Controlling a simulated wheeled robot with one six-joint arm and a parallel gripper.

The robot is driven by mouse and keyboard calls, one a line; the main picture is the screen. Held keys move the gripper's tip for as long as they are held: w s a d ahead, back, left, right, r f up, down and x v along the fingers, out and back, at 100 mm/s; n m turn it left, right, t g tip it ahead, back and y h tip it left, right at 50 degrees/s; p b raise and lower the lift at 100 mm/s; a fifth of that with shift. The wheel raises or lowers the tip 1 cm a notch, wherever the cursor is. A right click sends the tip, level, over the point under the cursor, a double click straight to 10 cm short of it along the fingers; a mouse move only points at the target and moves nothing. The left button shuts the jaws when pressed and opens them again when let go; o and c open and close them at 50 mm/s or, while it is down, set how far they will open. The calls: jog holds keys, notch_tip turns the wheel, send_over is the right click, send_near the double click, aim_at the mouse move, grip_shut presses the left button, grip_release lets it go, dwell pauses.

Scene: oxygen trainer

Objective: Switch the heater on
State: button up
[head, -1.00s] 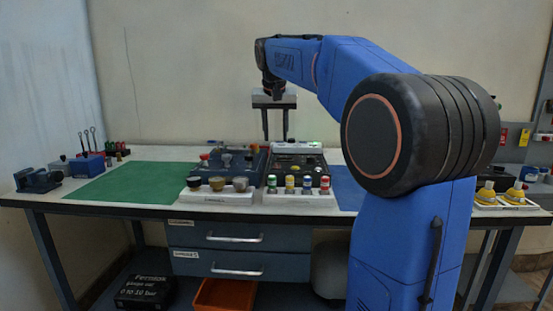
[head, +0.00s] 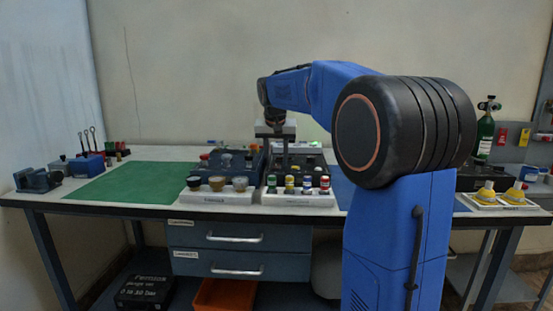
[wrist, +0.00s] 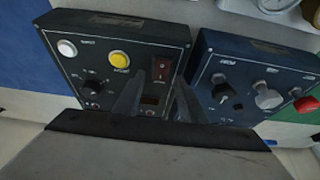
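A dark control box (wrist: 75,70) lies under my gripper in the wrist view. It carries a red rocker switch (wrist: 161,69), a yellow button (wrist: 120,59), a white round button or lamp (wrist: 67,48), a black knob (wrist: 93,87) and a small dark window (wrist: 151,100). Its labels are too blurred to read, so I cannot tell which control is the heater's. My gripper (wrist: 157,88) is open and empty, its fingers on either side of the switch's column in the picture. In the head view my gripper (head: 273,154) hangs over the boxes; contact is unclear.
A second dark box (wrist: 230,65) with black, grey and red knobs stands close beside the first. In front are white trays with cups (head: 217,197) and colour-banded bottles (head: 298,198). The green mat (head: 130,183) is clear. A green cylinder (head: 485,137) stands right.

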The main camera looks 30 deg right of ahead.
aim_at(276, 167)
grip_shut()
jog(key=shift+w+d+g+y, duration=0.2)
jog(key=shift+g+y, duration=0.1)
jog(key=shift+g, duration=0.2)
jog(key=shift+w+g+y, duration=0.15)
jog(key=shift+g+y, duration=0.45)
jog(key=shift+g, duration=0.1)
grip_release()
notch_tip(276, 167, up, 17)
jog(key=s+a, duration=0.1)
jog(key=s, duration=0.1)
jog(key=shift+a+r, duration=0.1)
jog(key=shift+a, duration=0.05)
dwell(0.3)
